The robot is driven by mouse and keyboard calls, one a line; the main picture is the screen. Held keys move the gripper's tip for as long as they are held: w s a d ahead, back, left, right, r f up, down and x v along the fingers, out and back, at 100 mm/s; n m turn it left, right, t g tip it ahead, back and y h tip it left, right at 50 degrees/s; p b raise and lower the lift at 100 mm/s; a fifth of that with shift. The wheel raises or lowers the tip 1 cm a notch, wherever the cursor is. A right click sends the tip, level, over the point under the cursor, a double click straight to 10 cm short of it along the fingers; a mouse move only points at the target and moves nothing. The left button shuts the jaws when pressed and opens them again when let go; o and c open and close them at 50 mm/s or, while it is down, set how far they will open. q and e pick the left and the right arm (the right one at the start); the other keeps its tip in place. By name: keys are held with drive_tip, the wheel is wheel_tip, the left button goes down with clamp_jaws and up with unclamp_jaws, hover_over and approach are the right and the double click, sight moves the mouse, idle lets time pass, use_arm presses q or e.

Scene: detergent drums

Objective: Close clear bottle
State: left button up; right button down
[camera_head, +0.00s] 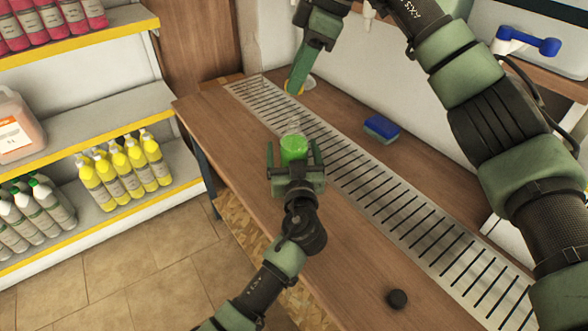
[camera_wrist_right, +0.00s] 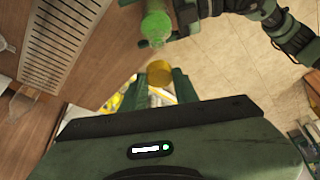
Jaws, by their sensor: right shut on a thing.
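The clear bottle (camera_head: 293,150) holds green liquid and stands upright by the slotted metal strip. It also shows at the top of the right wrist view (camera_wrist_right: 155,24). My left gripper (camera_head: 293,158) has its fingers on either side of the bottle, and they look apart from it. My right gripper (camera_head: 295,86) is shut on a round yellow cap, which shows between its fingers in the right wrist view (camera_wrist_right: 159,72). In the head view the cap is mostly hidden at the fingertips. The cap is apart from the bottle mouth.
A blue sponge (camera_head: 381,128) lies by the wall. A small black round piece (camera_head: 397,299) sits on the wooden counter (camera_head: 345,262). Shelves at the left hold yellow bottles (camera_head: 125,168) and other bottles. The near part of the counter is mostly clear.

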use_arm(q)
clamp_jaws()
use_arm(e)
hover_over(289, 126)
drive_tip(key=d, duration=0.2)
drive_tip(key=shift+w+a+f, duration=0.1)
drive_tip(key=shift+w+f, duration=0.1)
drive_tip(key=shift+f, duration=1)
drive_tip(key=shift+w+a+f, duration=0.1)
drive_tip(key=shift+w+f, duration=0.05)
drive_tip(key=shift+f, duration=1)
drive_tip(key=shift+f, duration=0.9)
drive_tip(key=shift+f, duration=0.6)
